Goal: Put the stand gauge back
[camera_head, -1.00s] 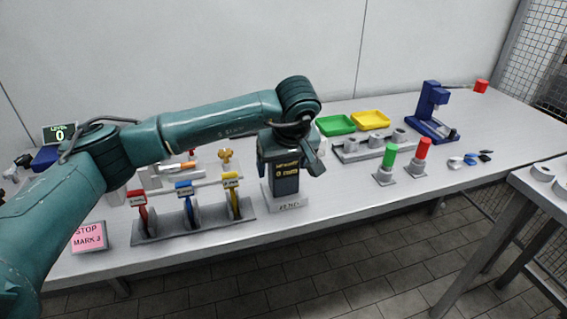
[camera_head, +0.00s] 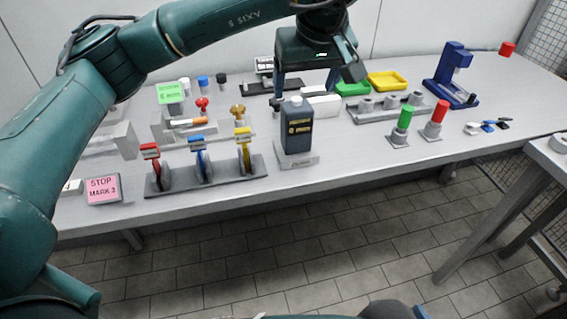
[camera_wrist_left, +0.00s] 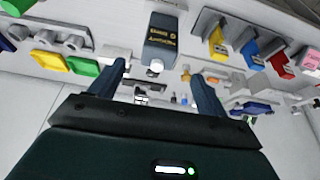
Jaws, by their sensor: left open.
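The stand gauge (camera_head: 298,127), a dark blue box with yellow marking and a small knob on top, sits upright on a light grey base (camera_head: 301,156) near the table's front edge. It also shows in the left wrist view (camera_wrist_left: 160,42). My left gripper (camera_head: 305,84) is open and empty, above and behind the gauge in the head view. In the left wrist view its two fingers (camera_wrist_left: 158,74) point towards the gauge, which lies beyond them, with a gap. My right gripper is not in view.
Red, blue and yellow levers (camera_head: 203,160) stand close left of the gauge. A pink sign (camera_head: 103,189) lies further left. Green (camera_head: 405,118) and red (camera_head: 439,113) cylinders, trays and a blue press (camera_head: 452,75) stand to the right. Table between gauge and green cylinder is clear.

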